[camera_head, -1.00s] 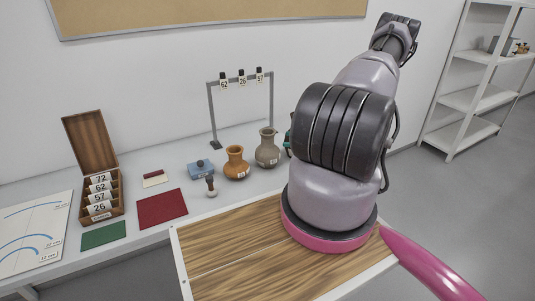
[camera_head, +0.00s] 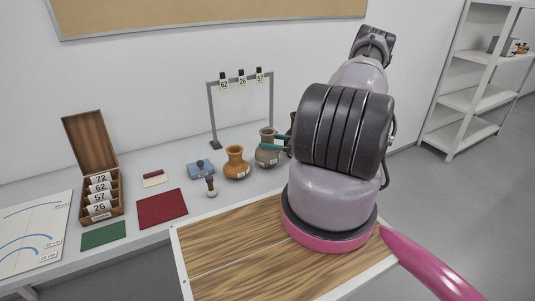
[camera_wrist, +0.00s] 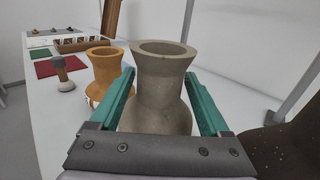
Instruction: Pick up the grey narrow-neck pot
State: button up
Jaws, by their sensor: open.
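The grey narrow-neck pot (camera_head: 267,154) stands upright on the white bench, right of the orange pot (camera_head: 236,163). In the wrist view the grey pot (camera_wrist: 161,88) is in the middle, its open mouth facing up. My gripper (camera_head: 276,145) has teal fingers that reach in from the right at the pot's neck. In the wrist view my gripper (camera_wrist: 163,90) is open, with one finger on each side of the grey pot. I cannot tell whether either finger touches it. The pot's lower part is hidden by the gripper's palm.
The orange pot stands close beside the left finger in the wrist view. A rack (camera_head: 242,78) with number tags stands behind the pots. A stamp (camera_head: 211,186), a blue box (camera_head: 201,169) and a dark red mat (camera_head: 162,208) lie to the left.

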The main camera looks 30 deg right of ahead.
jog(key=shift+w+a, duration=0.25)
jog(key=shift+a, duration=0.05)
grip_shut()
jog(key=shift+r, duration=0.15)
